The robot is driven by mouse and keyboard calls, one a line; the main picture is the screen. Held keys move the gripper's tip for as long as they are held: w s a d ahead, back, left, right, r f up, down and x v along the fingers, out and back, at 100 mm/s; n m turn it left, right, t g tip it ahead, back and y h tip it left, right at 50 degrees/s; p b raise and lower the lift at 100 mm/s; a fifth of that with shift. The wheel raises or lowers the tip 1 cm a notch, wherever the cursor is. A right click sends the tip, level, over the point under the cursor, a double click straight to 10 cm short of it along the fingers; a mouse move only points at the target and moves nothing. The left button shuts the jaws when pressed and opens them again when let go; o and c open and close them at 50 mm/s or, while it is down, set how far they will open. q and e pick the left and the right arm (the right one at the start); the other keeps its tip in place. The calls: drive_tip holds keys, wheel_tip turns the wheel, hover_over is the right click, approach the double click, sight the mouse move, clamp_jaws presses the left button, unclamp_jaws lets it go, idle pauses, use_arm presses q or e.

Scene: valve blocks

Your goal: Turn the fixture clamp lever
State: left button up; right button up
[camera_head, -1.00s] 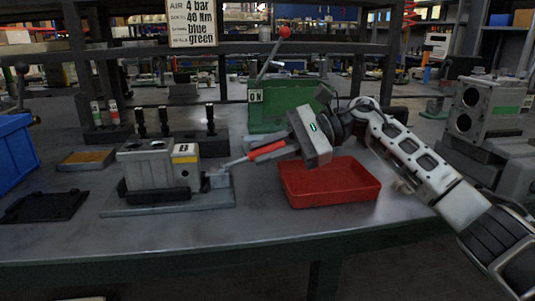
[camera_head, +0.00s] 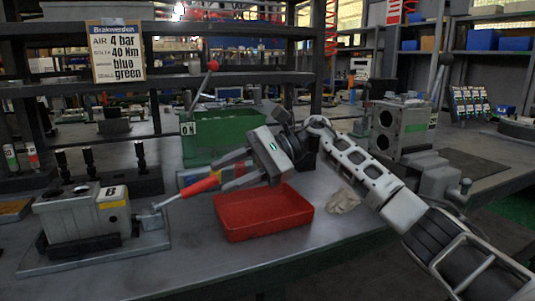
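The clamp lever has a red handle (camera_head: 202,186) and a thin grey shaft. It slopes up to the right from the pivot at the right end of the fixture plate (camera_head: 95,258). A grey valve block (camera_head: 82,218) marked B sits on that plate. My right gripper (camera_head: 221,172) is at the handle's free end. Its two grey fingers are spread, and the handle's tip lies at or just short of the gap between them. I cannot tell whether they touch it. My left gripper is not in view.
A red tray (camera_head: 262,222) stands below my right gripper. A green box (camera_head: 225,135) with a red-knobbed lever (camera_head: 213,66) is behind it. Another valve block (camera_head: 403,128) stands at the right. A pale cloth (camera_head: 344,200) lies by my arm. Bare table lies in front.

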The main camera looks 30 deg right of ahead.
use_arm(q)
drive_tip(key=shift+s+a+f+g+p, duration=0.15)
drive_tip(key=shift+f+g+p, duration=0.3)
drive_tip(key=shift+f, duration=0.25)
use_arm(e)
drive_tip(key=v, duration=1)
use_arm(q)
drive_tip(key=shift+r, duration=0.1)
